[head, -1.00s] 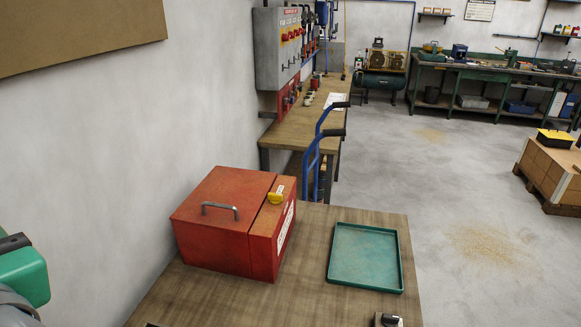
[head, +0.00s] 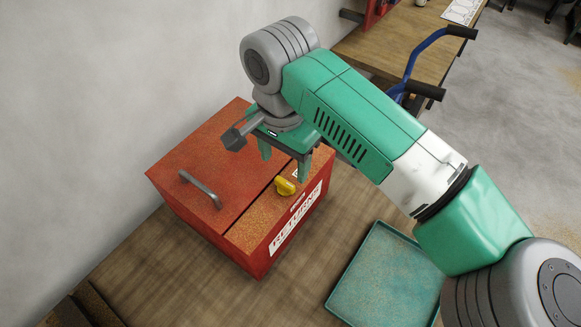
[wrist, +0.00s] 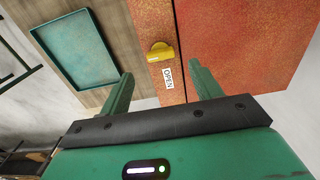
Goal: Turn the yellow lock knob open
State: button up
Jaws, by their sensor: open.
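The yellow lock knob (head: 285,187) sits on the top of the red returns box (head: 236,236), on the strip beside the lid seam. In the wrist view the knob (wrist: 161,52) lies ahead of the fingers, with an "OPEN" label (wrist: 167,77) beside it. My gripper (head: 284,172) is open and empty over the box, with one finger near the knob in the head view. In the wrist view my gripper's two fingertips (wrist: 160,78) stand apart on either side of the label, and the knob is not between them.
A grey handle (head: 200,188) stands on the box lid. A green tray (head: 385,275) lies on the table to the right of the box. A blue hand truck (head: 412,68) stands behind the table. A wall is close on the left.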

aim_at(284, 182)
notch_tip(284, 182, down, 7)
jog(key=shift+r+b, duration=0.2)
jog(key=shift+b, duration=0.45)
jog(key=shift+r, duration=0.1)
jog(key=c, duration=1)
